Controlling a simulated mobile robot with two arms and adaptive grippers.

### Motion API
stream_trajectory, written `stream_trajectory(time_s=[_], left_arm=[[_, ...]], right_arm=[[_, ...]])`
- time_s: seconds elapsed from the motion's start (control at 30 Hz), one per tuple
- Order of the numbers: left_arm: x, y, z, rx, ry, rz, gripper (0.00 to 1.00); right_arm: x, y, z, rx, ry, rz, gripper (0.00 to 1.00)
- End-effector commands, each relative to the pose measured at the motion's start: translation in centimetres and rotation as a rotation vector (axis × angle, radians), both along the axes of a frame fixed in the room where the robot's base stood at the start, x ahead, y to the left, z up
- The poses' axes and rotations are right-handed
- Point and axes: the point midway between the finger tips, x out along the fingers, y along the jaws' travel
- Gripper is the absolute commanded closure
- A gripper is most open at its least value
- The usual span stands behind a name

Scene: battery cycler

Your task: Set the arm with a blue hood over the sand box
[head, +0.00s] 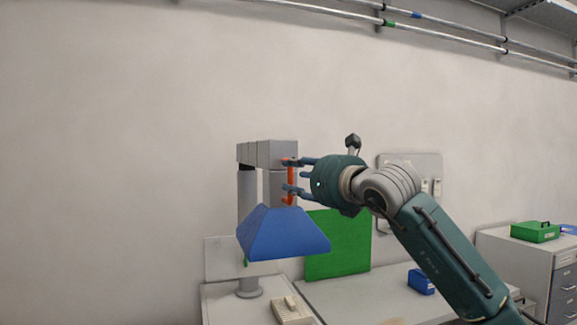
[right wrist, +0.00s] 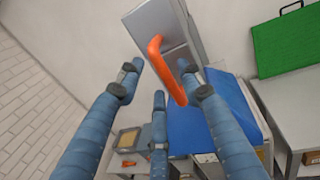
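A grey jointed arm (head: 267,154) on a post carries a blue hood (head: 283,235), which hangs over the left bench; the hood also shows in the right wrist view (right wrist: 195,130). An upright orange handle (head: 291,183) is on the arm above the hood. My right gripper (head: 290,175) reaches the handle from the right. In the right wrist view its blue fingers are spread, with the orange handle (right wrist: 168,75) between their tips and gaps beside it. A small box with tan inside (right wrist: 128,139) may be the sand box; I cannot be sure. My left gripper is out of view.
A green panel (head: 338,258) stands behind the hood to the right. The bench holds a beige device (head: 290,311) and a blue box (head: 421,281). A green case (head: 535,231) sits on drawers at the right. Pipes (head: 430,23) run high along the wall.

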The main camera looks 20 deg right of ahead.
Motion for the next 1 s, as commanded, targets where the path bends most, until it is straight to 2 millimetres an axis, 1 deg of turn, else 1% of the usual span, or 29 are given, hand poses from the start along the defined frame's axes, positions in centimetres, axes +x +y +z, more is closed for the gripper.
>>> stream_trajectory(time_s=[0.03,0.1,0.23,0.4,0.6,0.67,0.7,0.8,1.0], left_arm=[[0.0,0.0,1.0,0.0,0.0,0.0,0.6],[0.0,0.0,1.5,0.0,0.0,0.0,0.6],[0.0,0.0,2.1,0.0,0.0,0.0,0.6],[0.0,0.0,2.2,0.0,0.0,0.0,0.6],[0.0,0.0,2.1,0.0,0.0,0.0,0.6],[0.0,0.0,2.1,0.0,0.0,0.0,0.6],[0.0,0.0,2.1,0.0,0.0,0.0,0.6],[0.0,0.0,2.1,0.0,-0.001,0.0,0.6],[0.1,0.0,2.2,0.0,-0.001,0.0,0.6]], right_arm=[[0.9,0.3,0.4,0.001,0.002,0.001,0.63],[1.9,0.5,0.3,0.001,0.002,0.001,0.63],[3.2,0.8,0.2,0.001,0.001,0.001,0.63],[3.8,0.9,0.0,0.0,0.0,0.0,0.63],[3.8,0.9,-0.1,0.0,-0.001,0.001,0.63],[3.8,0.9,-0.1,0.0,-0.001,0.001,0.73],[3.8,0.9,-0.1,0.0,-0.001,0.001,0.81],[3.8,0.9,-0.1,0.0,-0.001,0.001,1.0],[3.7,0.9,0.0,0.0,-0.001,0.001,1.0]])
